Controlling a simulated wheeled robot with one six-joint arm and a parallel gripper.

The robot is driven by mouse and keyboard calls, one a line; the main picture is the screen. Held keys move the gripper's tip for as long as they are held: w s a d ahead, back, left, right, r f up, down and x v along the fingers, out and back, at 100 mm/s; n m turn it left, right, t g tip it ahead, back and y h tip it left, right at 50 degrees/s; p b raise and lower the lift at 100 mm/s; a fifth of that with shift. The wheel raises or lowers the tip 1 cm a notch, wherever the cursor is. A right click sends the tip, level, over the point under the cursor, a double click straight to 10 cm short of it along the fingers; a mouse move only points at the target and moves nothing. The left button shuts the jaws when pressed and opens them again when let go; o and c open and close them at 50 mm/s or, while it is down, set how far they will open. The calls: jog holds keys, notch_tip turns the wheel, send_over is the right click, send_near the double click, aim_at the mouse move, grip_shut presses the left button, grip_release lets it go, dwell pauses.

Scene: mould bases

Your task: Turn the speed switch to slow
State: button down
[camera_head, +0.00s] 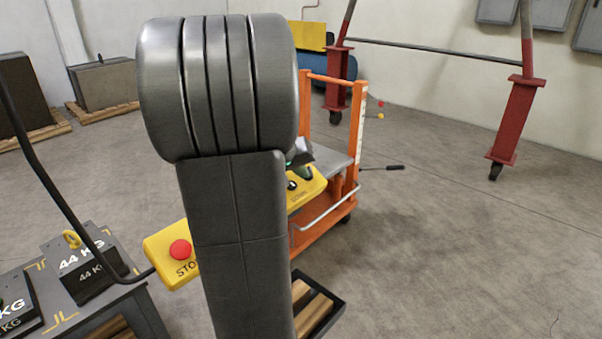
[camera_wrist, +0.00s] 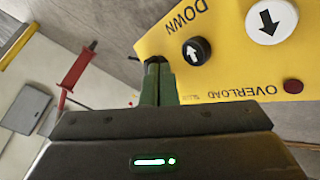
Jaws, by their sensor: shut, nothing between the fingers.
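The yellow control panel (camera_wrist: 225,75) fills the upper right of the wrist view. It bears a black button with a white arrow (camera_wrist: 197,51) beside DOWN, a white button with a black arrow (camera_wrist: 271,20), and a red OVERLOAD lamp (camera_wrist: 293,86). A small, hardly legible label (camera_wrist: 200,97) lies just right of my fingers. My gripper (camera_wrist: 157,60) is shut and empty, its green fingers over the panel's left edge. Something dark is at the fingertips; I cannot tell whether it is the speed switch, or whether they touch. In the head view my arm hides the middle of the panel (camera_head: 308,190).
The panel's red stop button (camera_head: 180,249) shows left of my arm. An orange cart (camera_head: 322,210) stands behind the panel. A red-legged gantry (camera_head: 515,118) stands behind; the right floor is clear.

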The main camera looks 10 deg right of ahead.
jog(key=shift+s+f+n+b, duration=0.15)
jog(key=shift+n+b, duration=0.15)
jog(key=shift+b, duration=0.3)
